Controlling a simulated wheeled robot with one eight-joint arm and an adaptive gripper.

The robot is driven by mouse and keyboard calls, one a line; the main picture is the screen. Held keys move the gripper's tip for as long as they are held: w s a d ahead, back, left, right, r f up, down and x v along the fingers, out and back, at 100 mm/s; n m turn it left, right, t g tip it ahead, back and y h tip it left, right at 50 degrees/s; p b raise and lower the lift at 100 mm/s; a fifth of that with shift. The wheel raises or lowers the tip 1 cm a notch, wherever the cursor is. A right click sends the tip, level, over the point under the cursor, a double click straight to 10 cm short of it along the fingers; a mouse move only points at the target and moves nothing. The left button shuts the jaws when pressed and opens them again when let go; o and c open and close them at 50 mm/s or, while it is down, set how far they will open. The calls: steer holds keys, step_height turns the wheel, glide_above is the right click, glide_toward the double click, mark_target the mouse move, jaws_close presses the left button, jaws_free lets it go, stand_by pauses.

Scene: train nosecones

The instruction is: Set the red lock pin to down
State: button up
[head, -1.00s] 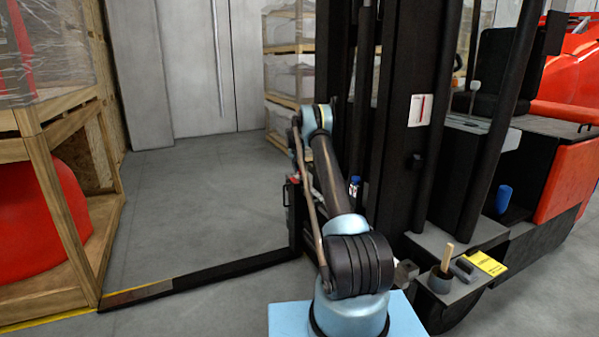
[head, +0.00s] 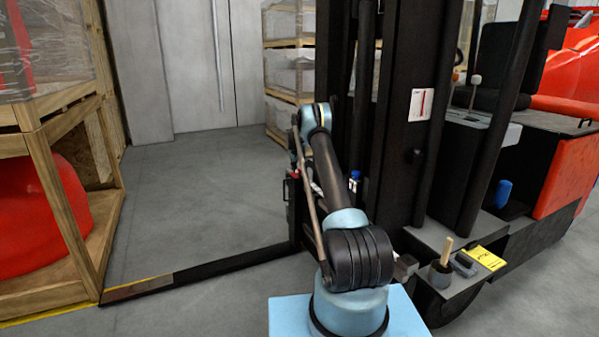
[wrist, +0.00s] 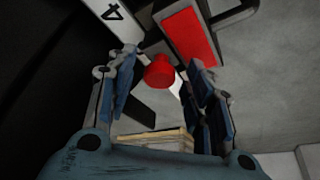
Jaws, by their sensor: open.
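The red lock pin shows as a round red knob (wrist: 160,72) in the wrist view. My gripper (wrist: 160,82) is open, with one finger to the left of the knob and the other to its right. The knob lies between the fingertips, and I see no clear contact. The lower part of the pin and its setting cannot be made out. In the head view my arm hides most of the gripper, and the pin cannot be picked out with certainty there.
A red panel (wrist: 188,35) and a white label marked 4 (wrist: 112,14) lie close beyond the fingers. The dark forklift mast (head: 398,130) stands right of my arm. A wooden crate (head: 45,185) stands at left.

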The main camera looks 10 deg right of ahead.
steer(key=shift+r, duration=0.1)
steer(key=v, duration=1.1)
steer(key=shift+r, duration=0.25)
steer(key=shift+s+a, duration=0.1)
steer(key=shift+s, duration=0.05)
